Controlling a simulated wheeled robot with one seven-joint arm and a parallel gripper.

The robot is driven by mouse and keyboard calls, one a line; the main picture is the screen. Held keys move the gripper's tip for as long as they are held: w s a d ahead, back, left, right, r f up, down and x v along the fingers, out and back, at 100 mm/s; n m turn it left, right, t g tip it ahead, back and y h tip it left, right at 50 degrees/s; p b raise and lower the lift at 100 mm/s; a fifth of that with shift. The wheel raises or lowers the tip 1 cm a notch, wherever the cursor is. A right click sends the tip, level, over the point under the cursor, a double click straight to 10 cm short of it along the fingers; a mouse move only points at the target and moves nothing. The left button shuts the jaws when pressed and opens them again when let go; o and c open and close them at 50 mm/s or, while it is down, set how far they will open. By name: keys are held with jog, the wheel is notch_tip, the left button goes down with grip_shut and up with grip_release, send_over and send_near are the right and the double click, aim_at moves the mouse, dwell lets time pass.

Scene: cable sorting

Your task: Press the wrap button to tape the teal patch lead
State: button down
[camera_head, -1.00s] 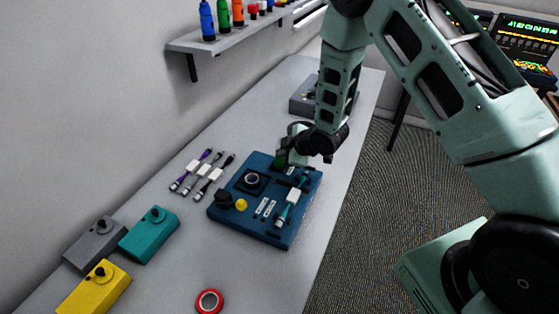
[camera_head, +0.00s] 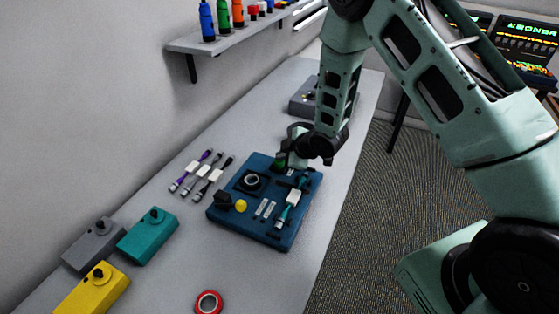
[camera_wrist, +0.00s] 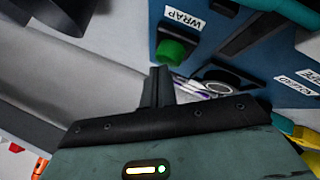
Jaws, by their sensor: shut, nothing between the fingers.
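The teal patch lead (camera_head: 291,205), with a white tag around it, lies in the holder on the right side of the blue board (camera_head: 246,234). The green wrap button (camera_wrist: 172,52) sits beside a white WRAP label (camera_wrist: 184,17) in the wrist view. It also shows at the board's far edge in the head view (camera_head: 280,161). My gripper (camera_wrist: 160,82) is shut and empty. Its fingertips appear close to the button in the wrist view; I cannot tell whether they touch it. In the head view my gripper (camera_head: 290,155) is over the board's far end.
Several tagged cables (camera_head: 202,173) lie left of the board. Grey (camera_head: 88,248), teal (camera_head: 146,240) and yellow (camera_head: 90,293) boxes and a red tape roll (camera_head: 208,302) are nearer. The board also bears a black knob and a yellow button (camera_head: 241,206). A grey box (camera_head: 305,100) stands beyond my gripper.

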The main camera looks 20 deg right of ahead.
aim_at(282, 162)
jog(key=shift+f, duration=0.25)
jog(key=shift+r, duration=0.15)
jog(key=shift+r+p, duration=0.45)
jog(key=shift+r, duration=0.5)
jog(key=shift+r, duration=0.1)
notch_tip(282, 162, up, 6)
jog(key=p, duration=0.3)
dwell(0.8)
